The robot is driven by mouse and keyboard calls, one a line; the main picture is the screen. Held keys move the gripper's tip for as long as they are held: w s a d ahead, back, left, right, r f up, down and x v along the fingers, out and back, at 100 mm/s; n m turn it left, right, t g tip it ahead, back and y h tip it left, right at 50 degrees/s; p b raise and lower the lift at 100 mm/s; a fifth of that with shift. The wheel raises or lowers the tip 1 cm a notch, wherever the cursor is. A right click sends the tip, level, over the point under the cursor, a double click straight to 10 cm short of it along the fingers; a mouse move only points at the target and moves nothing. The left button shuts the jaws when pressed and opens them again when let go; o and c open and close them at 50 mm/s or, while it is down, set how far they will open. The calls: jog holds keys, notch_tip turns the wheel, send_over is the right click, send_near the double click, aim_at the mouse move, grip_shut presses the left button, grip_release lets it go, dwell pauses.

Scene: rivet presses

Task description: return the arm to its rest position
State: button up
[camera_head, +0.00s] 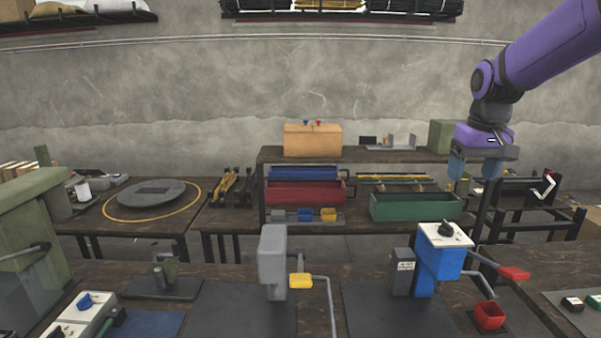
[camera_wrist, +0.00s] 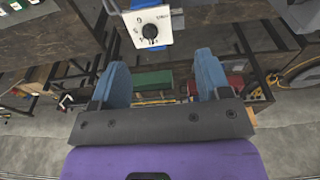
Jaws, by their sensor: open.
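My gripper (camera_head: 474,172) hangs from my purple arm at the upper right of the head view, fingers pointing down. It is behind and above the blue press (camera_head: 437,266), apart from it. In the wrist view its two blue fingers (camera_wrist: 163,82) are spread wide with nothing between them. The press's white dial face (camera_wrist: 150,30) shows beyond the fingers in the wrist view.
A grey press (camera_head: 272,262) with a yellow handle stands at the front middle. A green press (camera_head: 30,235) is at the left. Air around my gripper looks free.

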jog(key=s+a+t, duration=0.2)
jog(key=s, duration=1.1)
jog(key=s+a+r+t, duration=0.1)
jog(key=s+a, duration=0.2)
jog(key=s, duration=1.1)
jog(key=shift+a+t, duration=0.2)
jog(key=shift+t, duration=0.2)
